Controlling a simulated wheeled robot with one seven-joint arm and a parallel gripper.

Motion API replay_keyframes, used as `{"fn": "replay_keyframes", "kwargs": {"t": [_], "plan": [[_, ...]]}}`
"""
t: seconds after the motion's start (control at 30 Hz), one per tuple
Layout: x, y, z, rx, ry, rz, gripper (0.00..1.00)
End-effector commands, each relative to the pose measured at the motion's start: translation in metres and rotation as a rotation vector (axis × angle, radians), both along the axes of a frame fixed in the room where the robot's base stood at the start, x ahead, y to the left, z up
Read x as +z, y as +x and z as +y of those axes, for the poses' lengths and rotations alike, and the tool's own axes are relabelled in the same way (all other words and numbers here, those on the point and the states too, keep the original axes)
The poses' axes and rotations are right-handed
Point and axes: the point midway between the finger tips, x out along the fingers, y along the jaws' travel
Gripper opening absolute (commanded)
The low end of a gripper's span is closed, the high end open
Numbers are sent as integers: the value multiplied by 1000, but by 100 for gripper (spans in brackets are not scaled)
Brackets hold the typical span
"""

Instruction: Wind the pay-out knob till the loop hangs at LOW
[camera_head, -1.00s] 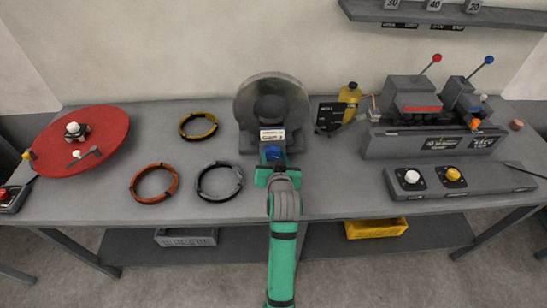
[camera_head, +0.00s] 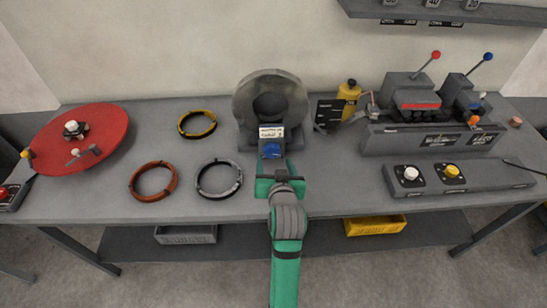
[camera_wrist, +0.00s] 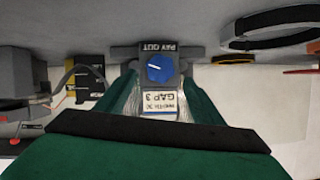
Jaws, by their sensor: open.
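The blue pay-out knob (camera_head: 271,150) sits on the front of the grey unit with the large round disc (camera_head: 290,95). In the wrist view the knob (camera_wrist: 159,67) shows a white pointer line towards the left of the picture, beside the label PAY OUT (camera_wrist: 160,47). A white card reading GAP 3 (camera_head: 271,132) is on the unit. A black marked board (camera_head: 328,113) stands to the right.
Three wire coils, yellow (camera_head: 197,124), copper (camera_head: 153,180) and grey (camera_head: 219,178), lie left of the unit. A red disc (camera_head: 105,120) is further left.

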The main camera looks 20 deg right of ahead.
Motion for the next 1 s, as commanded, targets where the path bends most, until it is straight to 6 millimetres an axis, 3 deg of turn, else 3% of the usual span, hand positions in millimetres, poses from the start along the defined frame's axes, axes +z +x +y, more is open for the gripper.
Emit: {"fn": "replay_keyframes", "kwargs": {"t": [0.1,0.3,1.0], "plan": [[8,-19,4,0,0,0,62],[15,-38,8,1,0,0,62],[18,-42,9,0,0,0,62]]}}
